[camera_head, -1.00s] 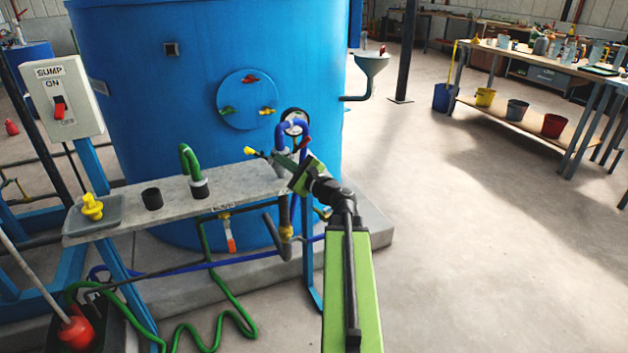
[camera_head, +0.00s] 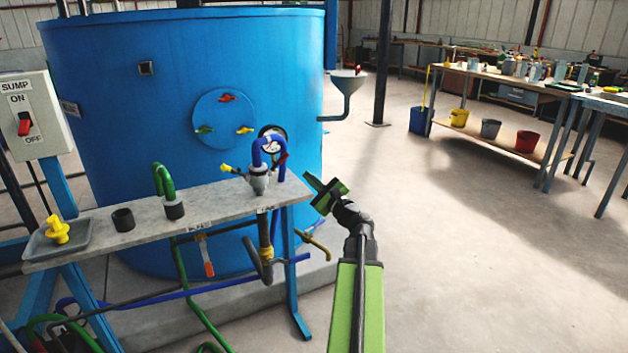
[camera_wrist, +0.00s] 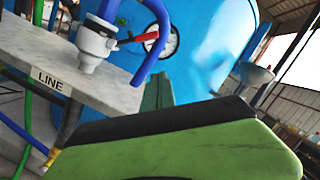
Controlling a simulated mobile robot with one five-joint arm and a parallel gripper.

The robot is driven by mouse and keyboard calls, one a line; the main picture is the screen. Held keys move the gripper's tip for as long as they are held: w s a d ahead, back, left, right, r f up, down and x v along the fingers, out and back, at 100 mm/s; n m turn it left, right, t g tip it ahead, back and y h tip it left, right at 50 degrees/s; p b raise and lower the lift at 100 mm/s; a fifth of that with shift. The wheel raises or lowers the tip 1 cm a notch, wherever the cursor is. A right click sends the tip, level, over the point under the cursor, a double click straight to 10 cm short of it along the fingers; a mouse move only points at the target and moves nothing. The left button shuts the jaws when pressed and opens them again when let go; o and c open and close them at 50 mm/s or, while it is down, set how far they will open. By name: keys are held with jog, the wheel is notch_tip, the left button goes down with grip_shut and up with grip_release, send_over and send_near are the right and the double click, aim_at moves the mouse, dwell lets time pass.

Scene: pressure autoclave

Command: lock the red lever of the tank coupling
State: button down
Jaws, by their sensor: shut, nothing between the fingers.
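The grey coupling (camera_head: 259,182) stands at the right end of the stone bench top, with a blue hose (camera_head: 257,150) arching from it. The red lever (camera_head: 283,159) sticks up and to the right from the coupling. In the wrist view the red lever (camera_wrist: 130,41) points right from the pale coupling (camera_wrist: 95,42), in front of the round gauge. A yellow lever (camera_head: 228,169) points left from it. My gripper (camera_head: 310,181) is shut and empty, right of the coupling and past the bench end, apart from the lever. Its green fingers (camera_wrist: 158,92) show in the wrist view.
The bench top (camera_head: 215,203) also carries a green hose fitting (camera_head: 172,208), a black cup (camera_head: 123,219) and a tray with a yellow fitting (camera_head: 56,229). The blue tank (camera_head: 110,120) stands behind. Floor at the right (camera_head: 450,250) is open.

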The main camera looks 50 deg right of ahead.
aim_at(281, 158)
jog(key=x, duration=0.4)
jog(key=shift+w+d+r+p, duration=0.1)
jog(key=shift+w+r+p, duration=0.05)
jog(key=shift+p, duration=0.15)
jog(key=r+p, duration=0.1)
jog(key=w+a+r+p, duration=0.1)
jog(key=a+r+p, duration=0.1)
jog(key=shift+w+a, duration=0.2)
jog(key=shift+w, duration=0.1)
